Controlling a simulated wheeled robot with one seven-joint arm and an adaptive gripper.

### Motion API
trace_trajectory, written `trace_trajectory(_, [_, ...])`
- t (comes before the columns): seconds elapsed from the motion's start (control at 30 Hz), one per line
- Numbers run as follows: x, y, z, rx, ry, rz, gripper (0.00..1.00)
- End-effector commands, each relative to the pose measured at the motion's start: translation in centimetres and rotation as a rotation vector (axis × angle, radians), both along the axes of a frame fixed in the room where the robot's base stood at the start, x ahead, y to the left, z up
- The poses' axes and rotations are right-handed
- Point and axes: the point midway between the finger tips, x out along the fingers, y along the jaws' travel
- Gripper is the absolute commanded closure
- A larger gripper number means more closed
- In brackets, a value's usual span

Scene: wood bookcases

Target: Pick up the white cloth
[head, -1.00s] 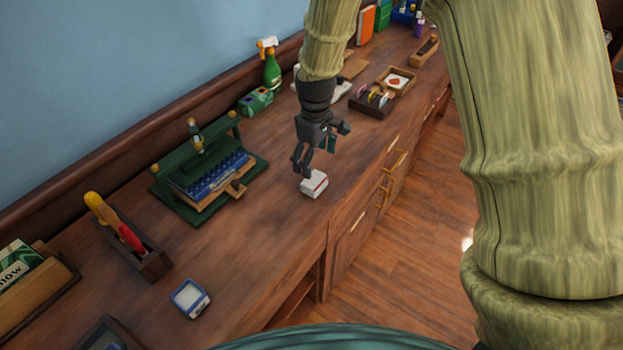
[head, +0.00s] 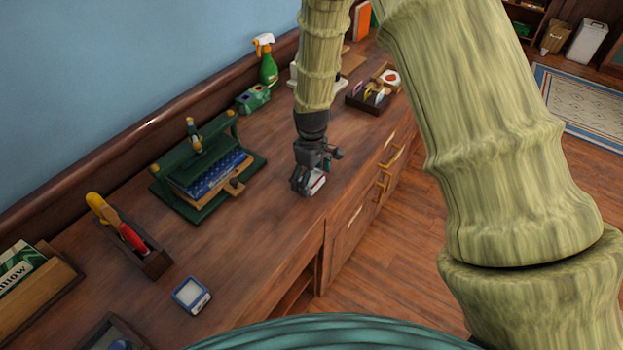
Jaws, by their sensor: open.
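My gripper (head: 308,185) is down at the cloth, fingers pointing to the counter, with the cloth partly hidden behind and between the fingers. The fingers are open around or beside it; I cannot tell exactly which, or whether they touch it.
A green press (head: 208,170) stands left of my gripper. Behind are a green spray bottle (head: 267,62) and a green device (head: 252,98). A dark organizer (head: 368,101) stands behind right. A small white-and-blue box (head: 191,295) lies at the front. The counter's front edge is close on the right.

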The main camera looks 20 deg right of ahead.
Motion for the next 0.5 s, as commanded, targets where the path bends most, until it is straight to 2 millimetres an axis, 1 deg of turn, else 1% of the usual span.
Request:
trace_trajectory(0.3, [0.05, 0.0, -0.31, 0.0, -0.001, 0.0, 0.11])
trace_trajectory(0.37, [0.04, -0.01, -0.31, 0.0, -0.001, 0.0, 0.2])
trace_trajectory(0.5, [0.04, -0.01, -0.3, 0.0, -0.001, 0.0, 0.45])
